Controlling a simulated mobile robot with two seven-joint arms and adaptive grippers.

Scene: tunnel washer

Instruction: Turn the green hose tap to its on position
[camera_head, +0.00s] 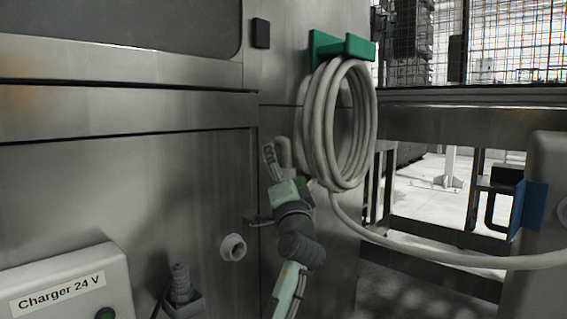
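The green hose tap shows only as a small green piece (301,183) beside the hose coil, just right of my gripper; most of it is hidden, so its handle position cannot be told. One arm of mine comes up from the bottom middle, and I take it as the left. Its gripper (269,157) points upward, just left of the green piece and close in front of the steel panel. Whether it touches the tap and how far its fingers are apart cannot be told. The pale hose (318,130) hangs coiled on a green bracket (342,47). My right gripper is not in view.
A curved pale pipe (284,152) stands behind the gripper. A white round fitting (232,247) juts from the steel panel. A charger box (70,290) is at lower left. The hose runs right past a blue plate (528,208). Open floor shows behind the frame.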

